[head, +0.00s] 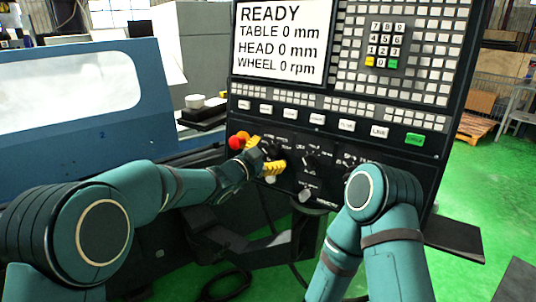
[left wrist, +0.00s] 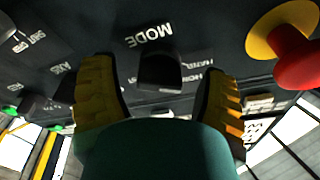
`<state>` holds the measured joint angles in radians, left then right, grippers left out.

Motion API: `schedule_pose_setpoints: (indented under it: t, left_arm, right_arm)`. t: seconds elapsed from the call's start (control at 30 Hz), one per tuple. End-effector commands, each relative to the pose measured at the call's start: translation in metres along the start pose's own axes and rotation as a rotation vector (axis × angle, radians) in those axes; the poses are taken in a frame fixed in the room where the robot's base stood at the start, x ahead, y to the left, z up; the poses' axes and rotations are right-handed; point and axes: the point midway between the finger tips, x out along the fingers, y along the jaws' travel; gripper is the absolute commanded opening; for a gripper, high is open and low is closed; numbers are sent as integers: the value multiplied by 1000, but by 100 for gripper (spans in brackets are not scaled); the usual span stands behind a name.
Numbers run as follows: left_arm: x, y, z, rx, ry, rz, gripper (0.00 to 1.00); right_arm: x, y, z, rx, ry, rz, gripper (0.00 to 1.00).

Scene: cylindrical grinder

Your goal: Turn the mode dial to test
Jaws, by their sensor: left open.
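The mode dial (left wrist: 160,72) is a dark knob under the white word MODE, which reads upside down in the left wrist view. My left gripper (left wrist: 158,80) is open, with one yellow finger on each side of the dial and visible gaps between. Small position labels lie around the dial, partly hidden by it and the fingers, and I cannot read a test label or tell which position the dial points to. In the head view my left gripper (head: 265,156) is at the left part of the control panel and hides much of the dial. My right gripper is not in view.
A red emergency stop button (head: 236,142) on a yellow base sits just left of my left gripper; it also shows in the left wrist view (left wrist: 297,62). Other dark knobs (head: 310,161) are to the right. The screen (head: 282,40) above reads READY.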

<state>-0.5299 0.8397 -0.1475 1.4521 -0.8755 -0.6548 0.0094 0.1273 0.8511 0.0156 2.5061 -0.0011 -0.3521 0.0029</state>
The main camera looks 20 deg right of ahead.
Motion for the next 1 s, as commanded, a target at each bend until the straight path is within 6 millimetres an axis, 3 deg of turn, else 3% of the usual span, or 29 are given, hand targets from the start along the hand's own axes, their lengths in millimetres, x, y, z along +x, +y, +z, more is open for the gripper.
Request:
schedule_pose_setpoints:
  t: [0.17,0.37,0.4,0.73,1.0]
  left_arm:
    - [0,0,0,0,0,0,74]
    - [0,0,0,0,0,0,8]
    - [0,0,0,0,0,0,6]
    - [0,0,0,38,0,7,6]
    - [0,-1,-1,197,2,41,6]
  right_arm:
    - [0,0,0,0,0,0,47]
    - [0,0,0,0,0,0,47]
    - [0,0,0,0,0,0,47]
    - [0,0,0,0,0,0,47]
    - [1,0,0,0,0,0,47]
